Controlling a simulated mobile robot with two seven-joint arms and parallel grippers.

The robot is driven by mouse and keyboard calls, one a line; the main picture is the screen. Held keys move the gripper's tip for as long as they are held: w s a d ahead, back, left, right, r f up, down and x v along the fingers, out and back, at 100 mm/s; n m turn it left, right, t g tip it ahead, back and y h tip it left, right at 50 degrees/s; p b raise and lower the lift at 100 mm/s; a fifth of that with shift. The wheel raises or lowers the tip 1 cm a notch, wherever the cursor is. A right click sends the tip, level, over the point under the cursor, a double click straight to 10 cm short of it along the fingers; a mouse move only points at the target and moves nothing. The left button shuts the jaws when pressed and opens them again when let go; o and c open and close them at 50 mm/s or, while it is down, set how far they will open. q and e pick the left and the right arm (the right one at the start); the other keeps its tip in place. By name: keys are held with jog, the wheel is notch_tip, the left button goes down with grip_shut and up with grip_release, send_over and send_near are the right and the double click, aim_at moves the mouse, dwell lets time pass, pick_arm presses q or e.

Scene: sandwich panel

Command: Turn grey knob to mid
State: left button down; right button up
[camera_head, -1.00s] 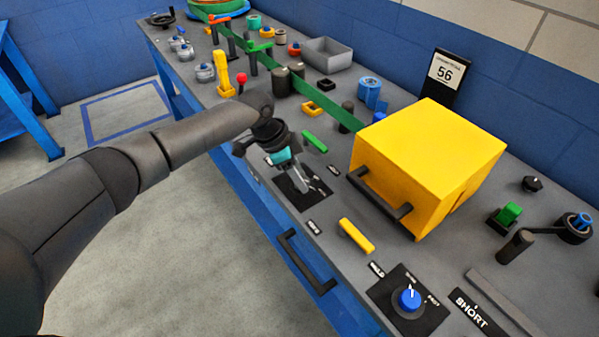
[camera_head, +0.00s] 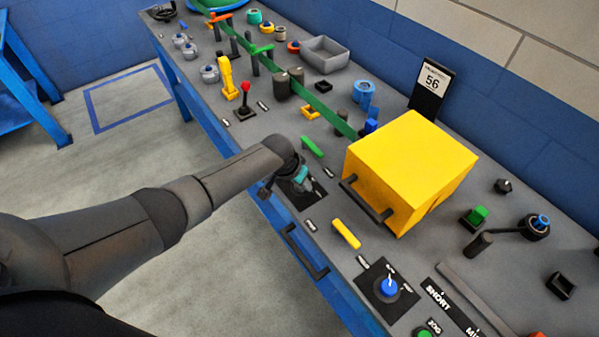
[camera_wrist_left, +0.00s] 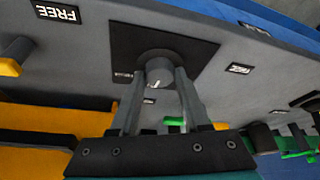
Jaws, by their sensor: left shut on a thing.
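The grey knob (camera_wrist_left: 158,72) sits on a black square plate (camera_wrist_left: 205,48) in the left wrist view. A short white mark shows on the knob's face, near its lower edge in that view. My left gripper (camera_wrist_left: 161,78) has one finger on each side of the knob and is shut on it. In the head view my left gripper (camera_head: 302,187) is down at the black plate (camera_head: 318,192), near the panel's front edge, and hides the knob. My right gripper is not in view.
A yellow box (camera_head: 415,160) with a black handle stands right of the gripper. A yellow bar (camera_head: 346,234), a green bar (camera_head: 312,147) and a blue knob (camera_head: 388,287) are nearby. A black drawer handle (camera_head: 305,253) sticks out of the blue front.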

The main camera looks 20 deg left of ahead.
pick_arm(q)
jog(key=shift+d+n+y+p, duration=0.1)
jog(key=shift+n+y+p, duration=0.3)
jog(key=shift+n+p, duration=0.45)
jog(key=shift+n, duration=0.25)
jog(key=shift+c, duration=1.9)
grip_release()
jog(key=shift+s+r, duration=0.1)
jog(key=shift+r, duration=0.2)
jog(key=p+v, duration=0.5)
jog(key=v, duration=0.9)
jog(key=shift+s+r, duration=0.15)
jog(key=shift+s, duration=0.15)
